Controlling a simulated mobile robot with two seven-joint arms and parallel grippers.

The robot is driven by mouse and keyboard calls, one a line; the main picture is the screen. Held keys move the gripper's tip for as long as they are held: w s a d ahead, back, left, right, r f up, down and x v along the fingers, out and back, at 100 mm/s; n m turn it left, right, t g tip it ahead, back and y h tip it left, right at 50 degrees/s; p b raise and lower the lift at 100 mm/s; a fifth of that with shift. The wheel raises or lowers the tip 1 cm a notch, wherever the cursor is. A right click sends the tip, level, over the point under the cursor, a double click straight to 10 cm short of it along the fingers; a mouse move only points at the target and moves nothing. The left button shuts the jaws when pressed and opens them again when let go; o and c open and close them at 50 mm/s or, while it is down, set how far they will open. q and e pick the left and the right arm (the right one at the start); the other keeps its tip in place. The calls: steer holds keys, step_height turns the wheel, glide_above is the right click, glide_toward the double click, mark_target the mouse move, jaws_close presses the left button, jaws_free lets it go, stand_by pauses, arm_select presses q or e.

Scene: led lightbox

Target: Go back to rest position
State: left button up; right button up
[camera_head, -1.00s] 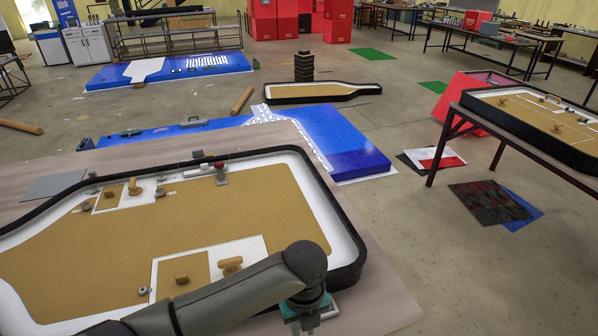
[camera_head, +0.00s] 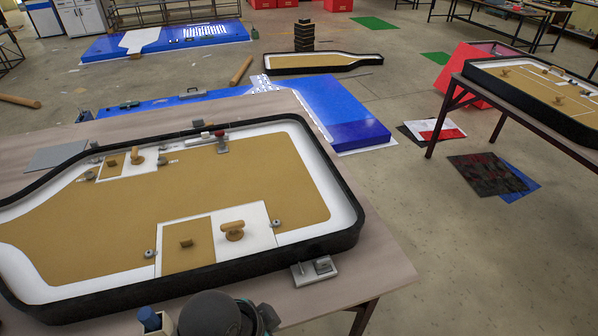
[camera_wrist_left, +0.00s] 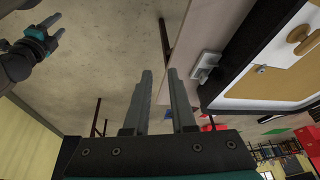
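The lightbox (camera_head: 270,190), a bottle-shaped tray with a black rim, white border and tan floor, lies on the table. My left arm shows at the bottom edge of the head view, by the table's front; its fingertips are cut off there. In the left wrist view my left gripper (camera_wrist_left: 160,82) has its two fingers apart with nothing between them, clear of the table. My right gripper (camera_wrist_left: 57,28) shows at the top left of that view, teal with its fingers apart and empty, above the floor.
A grey metal fitting (camera_head: 314,270) sits on the table (camera_head: 385,275) outside the rim. Wooden knobs (camera_head: 232,230) stand on the lightbox panels. A second table with a similar box (camera_head: 540,95) stands at the right.

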arm_select(q)
steer(key=s+a+n+y, duration=0.3)
steer(key=s+a+n, duration=0.3)
steer(key=a+n, duration=0.45)
step_height(320, 180, down, 30)
steer(key=s+a+m+b, duration=0.1)
steer(key=s+m+b, duration=0.1)
steer(key=b, duration=0.6)
steer(key=s+a+f+g+b, duration=0.1)
steer(key=s+f+b, duration=0.2)
steer(key=s+f, duration=0.4)
steer(key=s+a+f+b, duration=0.2)
steer(key=s+f+b, duration=0.2)
steer(key=s+f, duration=0.4)
step_height(320, 180, down, 5)
steer(key=shift+f+g, duration=0.1)
steer(key=shift+g, duration=0.3)
